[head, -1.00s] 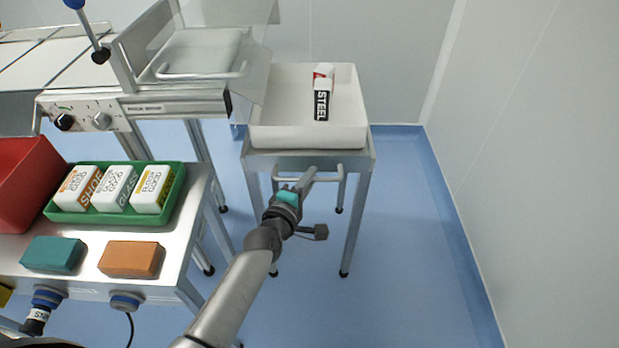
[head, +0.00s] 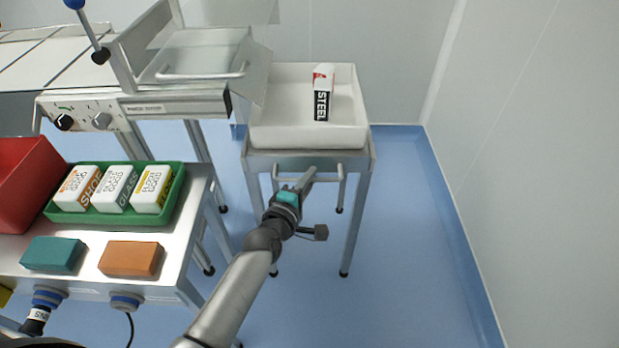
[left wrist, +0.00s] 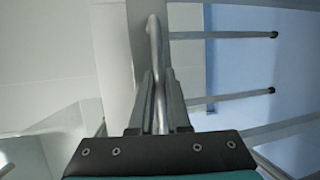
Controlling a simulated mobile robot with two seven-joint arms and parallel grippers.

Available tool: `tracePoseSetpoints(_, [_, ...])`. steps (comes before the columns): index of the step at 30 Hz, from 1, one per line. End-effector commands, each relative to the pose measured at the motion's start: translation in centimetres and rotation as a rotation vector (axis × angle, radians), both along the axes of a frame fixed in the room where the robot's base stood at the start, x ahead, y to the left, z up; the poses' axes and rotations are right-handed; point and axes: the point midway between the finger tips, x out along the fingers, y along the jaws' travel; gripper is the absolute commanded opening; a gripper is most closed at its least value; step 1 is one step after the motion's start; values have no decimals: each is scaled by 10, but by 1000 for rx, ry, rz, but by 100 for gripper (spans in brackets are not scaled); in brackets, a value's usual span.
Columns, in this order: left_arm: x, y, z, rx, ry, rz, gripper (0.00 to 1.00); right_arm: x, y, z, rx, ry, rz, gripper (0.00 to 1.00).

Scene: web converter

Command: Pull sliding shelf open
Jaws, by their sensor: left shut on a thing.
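The sliding shelf (head: 352,163) is the metal top of a small stand, with a bar handle (head: 334,179) along its front edge. A white tray (head: 285,136) stands on it, holding a white and black box marked STEEL (head: 322,104). My left gripper (head: 306,182) reaches up to the handle from below. In the left wrist view the fingers (left wrist: 158,105) are closed around the handle bar (left wrist: 154,45), one on each side. My right gripper is not in view.
A side table at left carries a green tray (head: 180,182) with several white boxes, a red bin (head: 25,185), a teal block (head: 53,255) and an orange block (head: 131,259). A machine (head: 160,104) stands behind. A wall (head: 550,150) bounds the right. Blue floor (head: 410,250) is clear in front.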

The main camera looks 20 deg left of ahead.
Motion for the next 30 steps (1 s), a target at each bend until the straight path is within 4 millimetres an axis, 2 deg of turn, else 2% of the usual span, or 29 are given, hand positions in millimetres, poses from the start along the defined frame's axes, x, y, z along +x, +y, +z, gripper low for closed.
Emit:
tracePoseSetpoints(4, [-8, -2, 1, 0, 2, -1, 0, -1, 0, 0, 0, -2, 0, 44])
tracePoseSetpoints(6, [-15, -4, 0, -1, 4, -1, 0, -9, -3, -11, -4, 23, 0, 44])
tracePoseSetpoints(11, [-37, -11, 1, -1, 5, -1, 0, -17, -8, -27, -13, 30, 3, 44])
tracePoseSetpoints(21, [-101, -29, 1, -1, 5, -1, 0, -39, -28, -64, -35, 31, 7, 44])
tracePoseSetpoints(30, [-163, -47, 1, -1, 5, -1, 0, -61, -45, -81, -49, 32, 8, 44])
